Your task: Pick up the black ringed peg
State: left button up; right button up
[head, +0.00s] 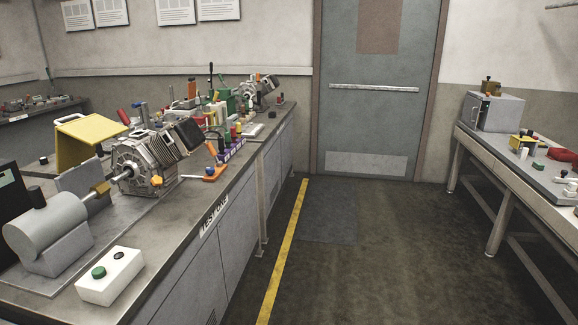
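I cannot single out a black ringed peg at this size. A purple rack (231,151) with several small upright pegs of mixed colours stands near the front edge of the left bench (205,215); whether one is black and ringed is too small to tell. More small items stand on the right table (489,153), also too small to make out. Neither of my grippers is in view.
A grey motor (140,162), a yellow guard (88,139) and a white button box (110,275) crowd the left bench. A grey box (492,111) stands on the right table. The floor (370,255) between is clear, up to a closed door (370,125).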

aim_at(220, 139)
jog(key=i+l+u, duration=0.25)
jog(key=i+u, duration=0.15)
jog(key=i+l+u, duration=0.35)
jog(key=i, duration=0.25)
jog(key=l, duration=0.1)
